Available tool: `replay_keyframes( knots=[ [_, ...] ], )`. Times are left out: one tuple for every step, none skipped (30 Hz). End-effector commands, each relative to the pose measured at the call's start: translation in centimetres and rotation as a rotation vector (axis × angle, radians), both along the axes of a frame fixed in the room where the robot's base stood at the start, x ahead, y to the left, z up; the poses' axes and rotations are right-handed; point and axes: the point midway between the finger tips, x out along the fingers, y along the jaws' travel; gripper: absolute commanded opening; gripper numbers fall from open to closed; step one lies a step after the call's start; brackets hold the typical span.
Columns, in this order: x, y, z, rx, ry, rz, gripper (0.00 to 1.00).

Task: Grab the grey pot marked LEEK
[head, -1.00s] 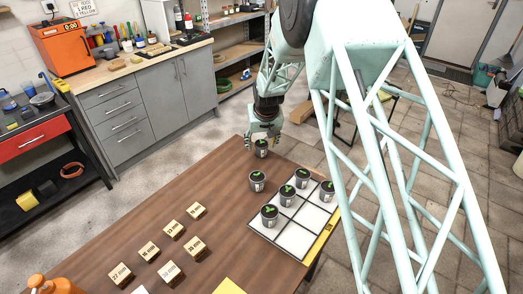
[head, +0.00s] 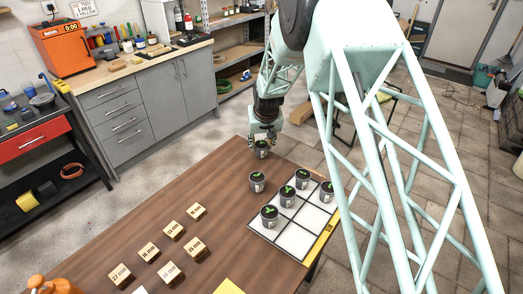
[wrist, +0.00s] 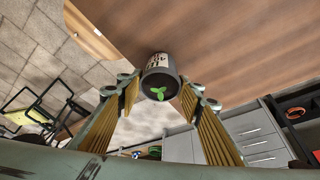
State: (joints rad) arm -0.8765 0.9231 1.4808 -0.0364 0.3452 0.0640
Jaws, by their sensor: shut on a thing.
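The labels of the other pots are too small to read.
A tray with a grid of white compartments (head: 288,238) holds several similar pots at the table's right edge. Several wooden blocks (head: 171,229) with size marks lie to the left.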

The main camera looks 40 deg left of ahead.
Motion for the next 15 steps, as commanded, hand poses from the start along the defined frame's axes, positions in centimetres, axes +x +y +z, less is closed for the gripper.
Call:
replay_keyframes(
  knots=[
    [0.0, 0.0, 0.0, 0.000, 0.000, 0.000, 0.22],
    [0.0, 0.0, 0.0, 0.000, 0.000, 0.000, 0.22],
    [0.0, 0.0, 0.0, 0.000, 0.000, 0.000, 0.22],
    [0.0, 0.0, 0.0, 0.000, 0.000, 0.000, 0.22],
    [0.0, 0.0, 0.0, 0.000, 0.000, 0.000, 0.22],
    [0.0, 0.0, 0.0, 0.000, 0.000, 0.000, 0.22],
    [0.0, 0.0, 0.0, 0.000, 0.000, 0.000, 0.22],
    [0.0, 0.0, 0.1, 0.000, 0.000, 0.000, 0.22],
    [0.0, 0.0, 0.2, 0.000, 0.000, 0.000, 0.22],
    [0.0, 0.0, 0.2, 0.001, -0.001, 0.000, 0.22],
    [0.0, 0.0, 0.4, 0.001, -0.001, 0.000, 0.22],
    [0.0, 0.0, 0.5, 0.001, -0.001, 0.000, 0.22],
    [0.0, 0.0, 0.7, 0.001, -0.001, 0.000, 0.22],
    [0.0, 0.0, 0.9, 0.001, -0.001, 0.000, 0.22],
    [0.0, 0.0, 1.2, 0.001, -0.001, 0.000, 0.22]
  ],
)
